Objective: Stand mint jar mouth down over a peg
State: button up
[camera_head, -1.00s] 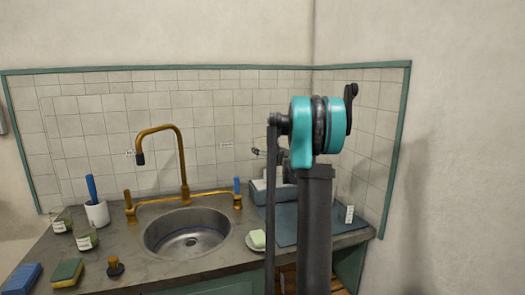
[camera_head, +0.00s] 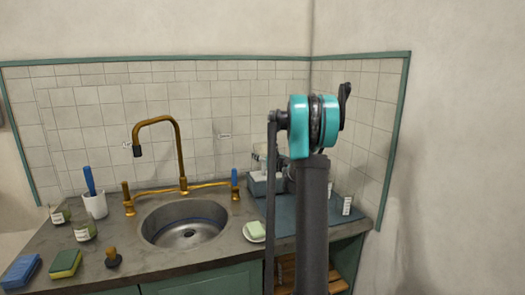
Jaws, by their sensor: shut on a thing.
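My gripper (camera_head: 285,170) is mostly hidden behind my own arm, above the back of the blue mat. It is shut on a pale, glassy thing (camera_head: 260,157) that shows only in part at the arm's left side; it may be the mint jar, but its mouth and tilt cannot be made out. Below it stands a blue-grey block or rack (camera_head: 262,186), partly covered by my arm. No peg can be told apart there. Two small labelled jars with greenish contents, a rear jar (camera_head: 60,215) and a front jar (camera_head: 85,232), stand at the counter's left.
A steel sink (camera_head: 185,222) with a brass tap (camera_head: 181,160) fills the middle. A white cup (camera_head: 95,205), sponges (camera_head: 65,263) and a dark stopper (camera_head: 113,259) are at left. A soap dish (camera_head: 254,233) and a white-labelled item (camera_head: 347,205) flank the blue mat (camera_head: 285,222).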

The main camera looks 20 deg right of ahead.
aim_at(263, 164)
jog(key=shift+f, duration=2.5)
jog(key=o, duration=1.5)
jog(key=shift+c, duration=0.2)
jog(key=shift+s, duration=0.15)
